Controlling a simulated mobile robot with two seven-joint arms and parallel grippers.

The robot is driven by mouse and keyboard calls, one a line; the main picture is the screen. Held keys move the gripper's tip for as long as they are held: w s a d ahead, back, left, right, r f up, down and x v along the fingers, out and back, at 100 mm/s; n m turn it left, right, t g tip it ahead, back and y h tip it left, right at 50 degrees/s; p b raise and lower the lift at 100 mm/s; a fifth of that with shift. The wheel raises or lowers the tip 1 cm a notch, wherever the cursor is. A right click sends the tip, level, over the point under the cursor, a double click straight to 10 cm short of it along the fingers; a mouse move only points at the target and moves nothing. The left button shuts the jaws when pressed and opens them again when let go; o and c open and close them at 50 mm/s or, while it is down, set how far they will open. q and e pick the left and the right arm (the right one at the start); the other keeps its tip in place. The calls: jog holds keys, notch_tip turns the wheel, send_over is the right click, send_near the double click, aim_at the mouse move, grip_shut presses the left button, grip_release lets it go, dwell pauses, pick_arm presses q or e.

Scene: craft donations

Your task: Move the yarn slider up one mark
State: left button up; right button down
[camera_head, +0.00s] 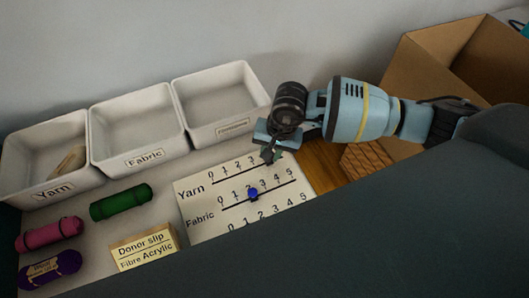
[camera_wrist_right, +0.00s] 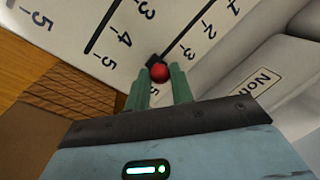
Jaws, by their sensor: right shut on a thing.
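The white slider board (camera_head: 205,233) lies on the table with a Yarn row, a Fabric row and a third row partly cut off by a dark shape in front. My right gripper (camera_head: 268,155) is over the right part of the Yarn row. In the right wrist view its two green fingers (camera_wrist_right: 160,90) are shut on the red knob of the yarn slider (camera_wrist_right: 160,72). The knob sits on the Yarn line past the 3; its exact mark is hidden by the fingers. The blue fabric slider (camera_head: 253,193) is near 2. My left gripper is not in view.
White bins labelled Yarn (camera_head: 53,193), Fabric (camera_head: 145,158) and a third stand behind. A pink roll (camera_head: 48,234), green roll (camera_head: 121,202), purple roll (camera_head: 49,270) and Donor slip block (camera_head: 144,248) lie left. A cardboard box (camera_head: 425,62) stands at right.

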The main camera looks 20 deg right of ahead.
jog(key=c, duration=1.2)
grip_release()
jog(key=shift+c, duration=0.2)
jog(key=shift+r, duration=0.15)
notch_tip(320, 180, up, 8)
jog(key=d, duration=0.1)
jog(key=shift+s+f, duration=0.25)
jog(key=shift+s, duration=0.15)
